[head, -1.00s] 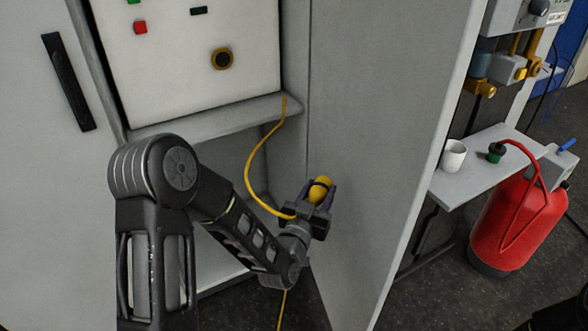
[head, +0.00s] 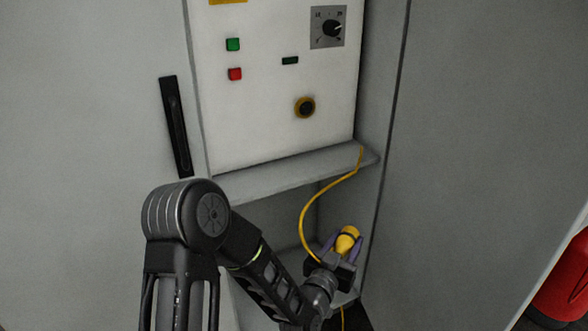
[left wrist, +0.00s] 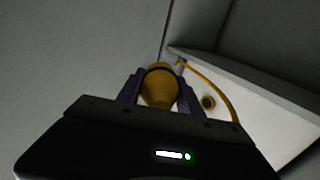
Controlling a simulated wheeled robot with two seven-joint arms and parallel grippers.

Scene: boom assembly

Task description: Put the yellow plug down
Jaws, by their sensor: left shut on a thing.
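The yellow plug (head: 347,240) with a dark band is held in my left gripper (head: 342,250). The gripper is shut on it, low in front of the open cabinet's lower part. In the left wrist view the plug (left wrist: 159,88) sits between the two purple-grey fingers. A yellow cable (head: 304,214) runs from the cabinet shelf (head: 290,174) in a curve down towards the gripper, and a piece of it hangs below. The plug touches no surface that I can see. My right gripper does not show.
The white cabinet panel (head: 270,130) carries green and red buttons, a rotary switch (head: 328,28) and a round yellow-rimmed socket (head: 304,107). Grey doors stand at both sides, the left one with a black handle (head: 176,125). A red extinguisher (head: 562,282) shows at the far right.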

